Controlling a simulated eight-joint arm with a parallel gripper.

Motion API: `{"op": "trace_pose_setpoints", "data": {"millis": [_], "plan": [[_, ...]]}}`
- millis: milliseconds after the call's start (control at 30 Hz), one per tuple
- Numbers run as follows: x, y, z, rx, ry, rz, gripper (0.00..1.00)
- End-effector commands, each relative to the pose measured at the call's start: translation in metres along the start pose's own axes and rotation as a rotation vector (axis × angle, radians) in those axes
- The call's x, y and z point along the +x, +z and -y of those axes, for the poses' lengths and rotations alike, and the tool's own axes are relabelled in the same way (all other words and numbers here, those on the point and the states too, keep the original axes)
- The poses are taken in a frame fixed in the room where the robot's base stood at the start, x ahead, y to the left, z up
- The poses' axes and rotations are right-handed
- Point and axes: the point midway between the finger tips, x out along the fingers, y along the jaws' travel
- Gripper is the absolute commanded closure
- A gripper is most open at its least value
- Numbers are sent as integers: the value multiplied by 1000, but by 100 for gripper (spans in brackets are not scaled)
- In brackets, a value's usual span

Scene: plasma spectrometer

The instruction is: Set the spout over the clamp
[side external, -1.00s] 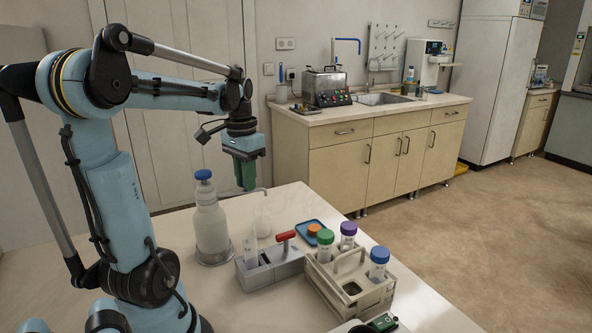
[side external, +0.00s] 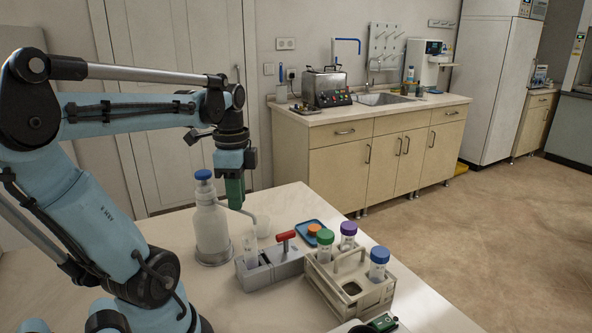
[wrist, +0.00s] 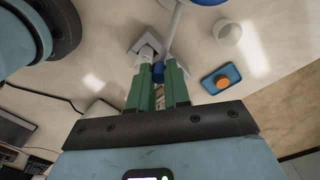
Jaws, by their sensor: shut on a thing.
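My gripper (side external: 236,206), with green fingers, is shut on the thin grey spout that reaches out from the blue-capped bottle (side external: 212,228). In the wrist view the spout (wrist: 171,32) runs down from the blue cap to a blue piece (wrist: 158,72) between the fingers. The clamp (side external: 272,271) is a grey block with a red handle (side external: 285,235) and a clear upright tube (side external: 251,250).
A clear beaker (side external: 263,228) stands behind the clamp. A blue tray (side external: 303,227) holds an orange cap (side external: 314,229). A rack (side external: 348,284) with green, purple and blue capped tubes stands right of the clamp. The table's back edge lies behind the beaker.

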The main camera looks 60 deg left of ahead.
Motion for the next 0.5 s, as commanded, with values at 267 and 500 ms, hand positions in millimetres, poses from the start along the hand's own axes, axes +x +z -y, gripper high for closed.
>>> {"op": "trace_pose_setpoints", "data": {"millis": [267,500], "plan": [[-1,5,-9,106,1,2,100],[0,7,-11,136,2,4,100]]}}
